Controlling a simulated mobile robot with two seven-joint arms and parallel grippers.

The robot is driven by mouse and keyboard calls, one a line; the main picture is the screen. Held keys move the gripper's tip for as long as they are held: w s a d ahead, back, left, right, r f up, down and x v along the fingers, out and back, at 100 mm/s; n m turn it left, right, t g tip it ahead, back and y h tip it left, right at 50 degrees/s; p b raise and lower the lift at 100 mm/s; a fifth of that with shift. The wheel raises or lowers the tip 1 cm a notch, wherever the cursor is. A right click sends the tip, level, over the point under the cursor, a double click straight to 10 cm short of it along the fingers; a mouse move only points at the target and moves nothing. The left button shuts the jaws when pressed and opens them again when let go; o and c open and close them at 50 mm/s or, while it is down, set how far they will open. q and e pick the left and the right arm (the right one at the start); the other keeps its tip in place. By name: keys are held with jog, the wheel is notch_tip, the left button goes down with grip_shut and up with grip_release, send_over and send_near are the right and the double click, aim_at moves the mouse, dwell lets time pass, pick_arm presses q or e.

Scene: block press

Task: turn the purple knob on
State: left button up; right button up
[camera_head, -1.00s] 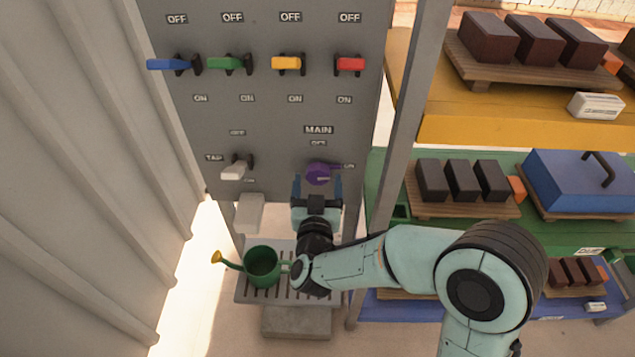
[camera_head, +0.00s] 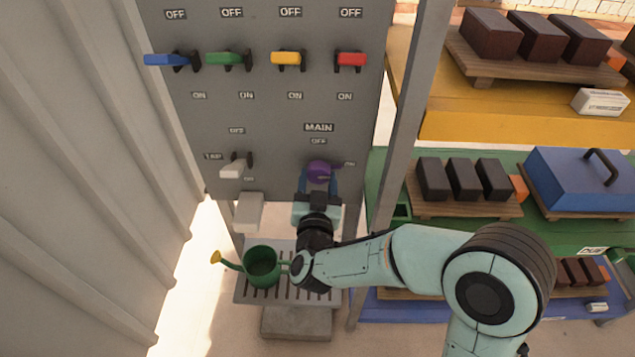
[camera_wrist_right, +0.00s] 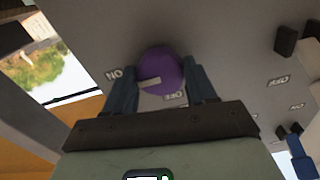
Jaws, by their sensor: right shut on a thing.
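The purple knob (camera_head: 319,172) sits on the grey panel (camera_head: 270,120), below the MAIN label, with an OFF label above it and an ON label to its right. My right gripper (camera_head: 318,182) reaches up from below and is shut on the knob. In the right wrist view, the knob (camera_wrist_right: 160,70) lies between the two blue fingers of my gripper (camera_wrist_right: 163,85), and a pale pointer mark shows on its face, aimed towards the ON label. My left gripper is not in view.
Blue, green, yellow (camera_head: 286,58) and red (camera_head: 351,59) levers line the panel top. A white tap lever (camera_head: 233,170) is left of the knob. A green watering can (camera_head: 262,266) stands on a slatted tray below. Shelves with dark blocks are at right.

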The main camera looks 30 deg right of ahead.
jog(key=o, duration=1)
jog(key=shift+o, duration=0.2)
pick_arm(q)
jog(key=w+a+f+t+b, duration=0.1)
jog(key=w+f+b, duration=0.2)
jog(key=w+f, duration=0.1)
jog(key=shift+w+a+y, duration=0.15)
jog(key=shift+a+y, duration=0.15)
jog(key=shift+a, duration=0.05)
pick_arm(e)
jog(key=v, duration=1.3)
jog(key=shift+s, duration=0.25)
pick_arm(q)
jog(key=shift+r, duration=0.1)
pick_arm(e)
jog(key=shift+w+a, duration=0.1)
